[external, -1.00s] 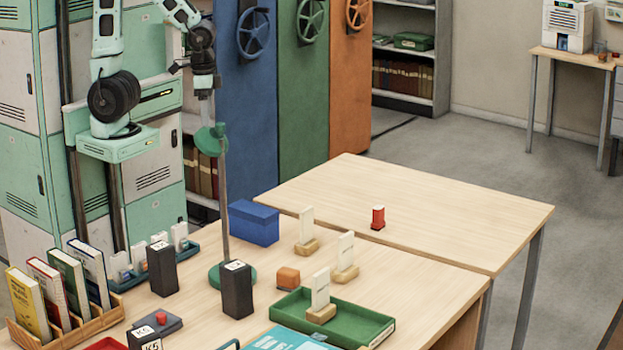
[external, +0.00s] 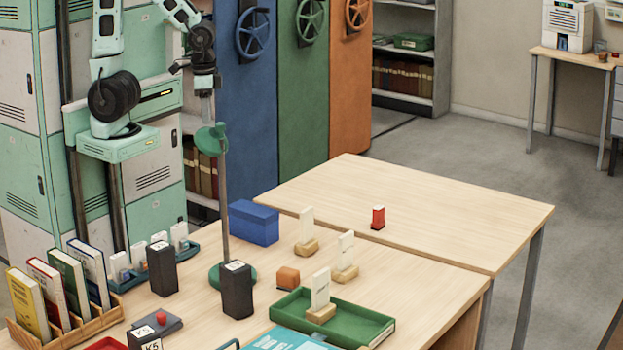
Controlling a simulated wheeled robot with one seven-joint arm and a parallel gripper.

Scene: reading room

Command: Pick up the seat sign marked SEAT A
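Three white seat signs in wooden bases show in the external view. One seat sign (external: 306,226) stands at the back of the near table, another seat sign (external: 346,252) stands to its right and nearer, and a third seat sign (external: 320,291) stands in a green tray (external: 375,333). Their lettering is too small to read, so I cannot tell which is marked SEAT A. My gripper (external: 206,112) hangs high at the upper left, pointing down, well apart from the signs. Its fingertips are small and partly hidden by the green lamp, so its opening is unclear.
The green lamp (external: 224,200) stands between my arm and the signs. The farther table (external: 440,210) is mostly clear, with a red object (external: 378,217).

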